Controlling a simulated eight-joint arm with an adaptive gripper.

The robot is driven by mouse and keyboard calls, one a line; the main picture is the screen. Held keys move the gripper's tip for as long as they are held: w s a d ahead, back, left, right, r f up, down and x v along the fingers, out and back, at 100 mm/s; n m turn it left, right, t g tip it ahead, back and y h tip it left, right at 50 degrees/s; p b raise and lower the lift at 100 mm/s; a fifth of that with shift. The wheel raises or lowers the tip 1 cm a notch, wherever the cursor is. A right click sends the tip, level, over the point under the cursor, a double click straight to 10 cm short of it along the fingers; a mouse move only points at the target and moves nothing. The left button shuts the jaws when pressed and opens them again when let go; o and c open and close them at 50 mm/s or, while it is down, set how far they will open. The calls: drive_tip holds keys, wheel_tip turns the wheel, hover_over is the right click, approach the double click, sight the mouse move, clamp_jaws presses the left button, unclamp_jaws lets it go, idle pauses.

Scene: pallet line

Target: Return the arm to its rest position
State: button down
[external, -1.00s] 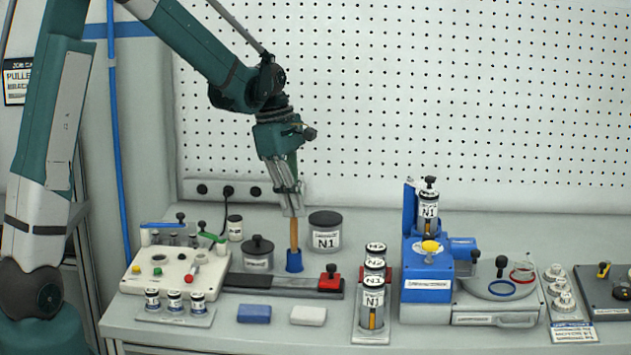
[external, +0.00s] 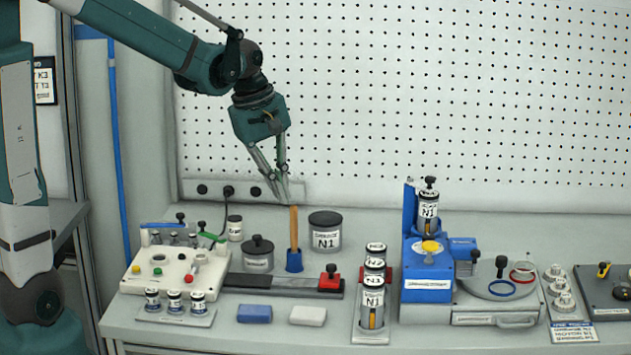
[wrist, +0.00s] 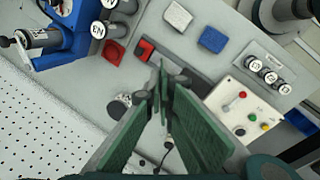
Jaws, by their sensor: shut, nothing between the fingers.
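My gripper (external: 284,196) hangs from my raised arm over the left part of the bench, fingers together and empty. Its tips are just above and slightly left of the top of a wooden-handled tool (external: 294,226). The tool stands upright in a blue holder (external: 294,262). In the wrist view my gripper (wrist: 162,72) shows its two green fingers converging at the tips, with nothing visible between them. The tool is not clearly visible in that view.
A canister rack (external: 373,300) and blue press (external: 428,268) stand right. A pegboard (external: 420,90) backs the bench. Air above the bench is clear.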

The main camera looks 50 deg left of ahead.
drive_tip(key=s+d+r+m+t+b, duration=0.1)
drive_tip(key=s+d+m+t, duration=0.1)
drive_tip(key=s+d+m, duration=0.2)
drive_tip(key=s+d+r+m+t+y+b, duration=0.1)
drive_tip(key=s+d+m, duration=0.3)
drive_tip(key=s+m, duration=0.7)
drive_tip(key=shift+s+d+t, duration=0.25)
drive_tip(key=shift+s+t, duration=0.55)
drive_tip(key=shift+s, duration=2.95)
drive_tip(key=shift+a, duration=0.15)
